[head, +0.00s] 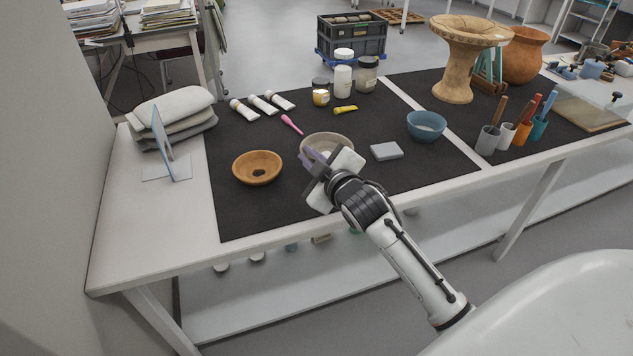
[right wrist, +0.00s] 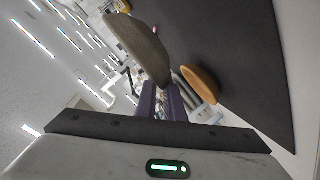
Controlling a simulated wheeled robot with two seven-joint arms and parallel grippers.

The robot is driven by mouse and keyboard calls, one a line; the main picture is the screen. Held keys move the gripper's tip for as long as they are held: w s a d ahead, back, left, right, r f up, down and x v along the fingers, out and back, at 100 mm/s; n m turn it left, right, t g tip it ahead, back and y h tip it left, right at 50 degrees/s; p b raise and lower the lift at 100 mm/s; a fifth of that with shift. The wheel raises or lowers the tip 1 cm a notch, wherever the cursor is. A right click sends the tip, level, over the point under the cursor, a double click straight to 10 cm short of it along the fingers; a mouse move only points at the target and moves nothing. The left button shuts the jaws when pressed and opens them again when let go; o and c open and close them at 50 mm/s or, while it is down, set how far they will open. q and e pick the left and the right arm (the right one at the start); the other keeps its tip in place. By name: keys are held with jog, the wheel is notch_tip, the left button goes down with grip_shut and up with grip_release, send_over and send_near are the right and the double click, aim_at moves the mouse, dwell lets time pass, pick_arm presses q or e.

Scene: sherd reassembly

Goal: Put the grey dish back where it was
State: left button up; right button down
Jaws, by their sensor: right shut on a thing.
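The grey dish (head: 338,139) is over the middle of the black mat (head: 270,215) in the head view, partly hidden by my right gripper (head: 314,156). The right gripper's purple fingers are shut on the dish's near left rim. In the right wrist view the grey dish (right wrist: 143,45) rises from the fingertips (right wrist: 160,98). I cannot tell whether its base touches the mat. My left gripper is not in view.
A flat grey block (head: 386,151) and a blue bowl (head: 427,126) lie to the right. Folded cloths (head: 178,117) are at left. The mat's front left is clear.

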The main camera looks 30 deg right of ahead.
notch_tip(320, 180, down, 7)
jog(key=shift+r+b, duration=0.15)
jog(key=shift+b, duration=0.45)
jog(key=c, duration=1.8)
grip_release()
jog(key=shift+c, duration=0.2)
jog(key=p+v, duration=0.1)
jog(key=v, duration=1)
jog(key=shift+s, duration=0.25)
jog(key=s+a+f+m+g+y, duration=0.4)
jog(key=s+a+f+g+y, duration=0.1)
jog(key=s+a+f, duration=1.1)
jog(key=s+f+g, duration=0.1)
jog(key=s+f, duration=0.2)
jog(key=f, duration=0.1)
jog(key=shift+f+m, duration=0.25)
jog(key=shift+m, duration=0.15)
jog(key=shift+a, duration=0.15)
